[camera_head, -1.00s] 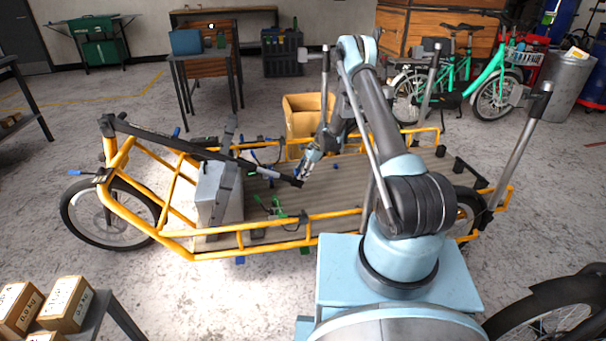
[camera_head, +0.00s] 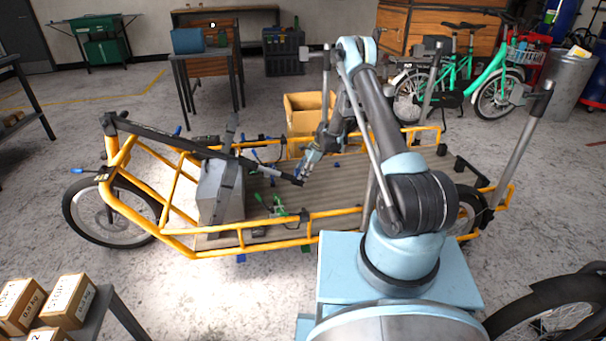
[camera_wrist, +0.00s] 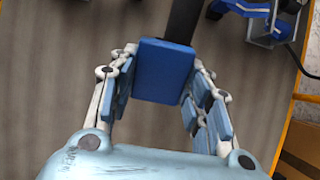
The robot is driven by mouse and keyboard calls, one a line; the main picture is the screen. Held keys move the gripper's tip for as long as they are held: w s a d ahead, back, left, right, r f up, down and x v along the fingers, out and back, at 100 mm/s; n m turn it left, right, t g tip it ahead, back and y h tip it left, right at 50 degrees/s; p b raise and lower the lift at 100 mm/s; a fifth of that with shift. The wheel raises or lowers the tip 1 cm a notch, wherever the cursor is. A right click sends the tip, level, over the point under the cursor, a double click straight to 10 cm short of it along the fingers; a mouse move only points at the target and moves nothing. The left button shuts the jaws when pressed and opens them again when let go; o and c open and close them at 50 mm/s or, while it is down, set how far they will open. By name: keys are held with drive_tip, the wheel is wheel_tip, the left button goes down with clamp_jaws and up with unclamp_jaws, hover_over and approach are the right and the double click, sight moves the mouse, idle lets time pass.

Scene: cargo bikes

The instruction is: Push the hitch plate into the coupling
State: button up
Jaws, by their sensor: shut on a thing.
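My gripper (camera_wrist: 162,82) is shut on a blue block (camera_wrist: 164,70) at the end of a dark bar (camera_wrist: 184,20). The block sits between the two fingers, with its flat face towards the wrist camera. I cannot tell for sure whether it is the hitch plate. In the head view my gripper (camera_head: 307,168) is at the free end of a long black bar (camera_head: 235,160) above the yellow cargo bike's slatted deck (camera_head: 335,190). A blue and metal fitting (camera_wrist: 262,14) with a cable lies at the top right of the wrist view. I cannot clearly identify the coupling.
The bike's yellow side rails (camera_head: 270,240) border the deck. A grey box (camera_head: 222,195) stands on the deck at the left, with green and blue clamps (camera_head: 277,207) beside it. A cardboard box (camera_head: 303,112) stands behind. Upright posts (camera_head: 515,145) stand at the right.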

drive_tip(key=shift+a+f, duration=0.25)
drive_tip(key=shift+f, duration=0.05)
drive_tip(key=o, duration=1.3)
drive_tip(key=shift+c, duration=0.2)
drive_tip(key=shift+a, duration=0.1)
drive_tip(key=shift+r, duration=0.1)
